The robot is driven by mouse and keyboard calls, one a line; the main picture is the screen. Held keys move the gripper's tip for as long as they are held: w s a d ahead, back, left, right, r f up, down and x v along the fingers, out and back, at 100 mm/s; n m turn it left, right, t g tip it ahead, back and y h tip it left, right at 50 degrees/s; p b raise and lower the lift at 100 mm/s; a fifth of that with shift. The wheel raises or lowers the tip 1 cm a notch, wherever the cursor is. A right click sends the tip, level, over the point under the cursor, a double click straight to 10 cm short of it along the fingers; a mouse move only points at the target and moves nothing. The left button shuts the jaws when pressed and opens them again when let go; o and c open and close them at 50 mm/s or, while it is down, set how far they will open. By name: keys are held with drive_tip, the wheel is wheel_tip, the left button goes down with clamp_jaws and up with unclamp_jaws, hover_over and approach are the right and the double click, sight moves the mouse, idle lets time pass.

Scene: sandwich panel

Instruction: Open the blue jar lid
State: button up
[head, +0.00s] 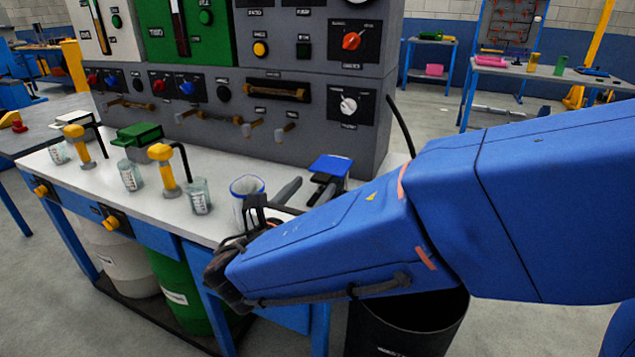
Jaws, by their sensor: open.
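My blue arm hides much of the gripper and the worktop's front right corner.
Several clear beakers (130,176) and yellow taps (163,170) stand left along the worktop (222,228), beside a green-lidded container (137,134). The panel (330,140) with knobs and handles closes off the back. A black bin (415,325) stands below my arm.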

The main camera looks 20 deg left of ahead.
sight(318, 181)
drive_tip(key=shift+w+d, duration=0.15)
drive_tip(key=shift+w, duration=1.75)
drive_tip(key=shift+r, duration=0.1)
clamp_jaws()
